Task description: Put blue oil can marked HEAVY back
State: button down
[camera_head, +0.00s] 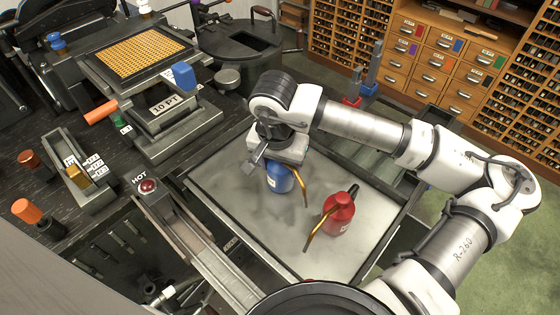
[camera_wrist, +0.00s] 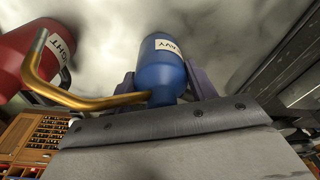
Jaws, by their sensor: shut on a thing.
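The blue oil can (camera_head: 280,179) is under my wrist, over the grey tray (camera_head: 225,185). In the wrist view, the blue can (camera_wrist: 162,72) sits between the two fingers of my gripper (camera_wrist: 165,88), which is shut on it near its narrow neck. Its white label shows the letters "AVY". Its brass spout (camera_wrist: 85,101) reaches left and bends up. In the head view my gripper (camera_head: 278,160) hides the can's top. I cannot tell whether the can's base touches the tray.
A red oil can (camera_head: 338,215) with a brass spout stands on the tray, right of the blue can; its label in the wrist view reads "IGHT". Left is a machine with a "HOT" red button (camera_head: 148,186). A dark round pot (camera_head: 240,45) is behind. Bare tray surface lies in front.

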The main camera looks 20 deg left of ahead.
aim_at(277, 172)
jog(key=shift+f, duration=0.2)
jog(key=c, duration=0.5)
grip_release()
jog(key=shift+r, duration=0.1)
notch_tip(277, 172, up, 12)
jog(key=s+b, duration=0.1)
jog(key=b, duration=0.2)
jog(key=shift+s, duration=0.35)
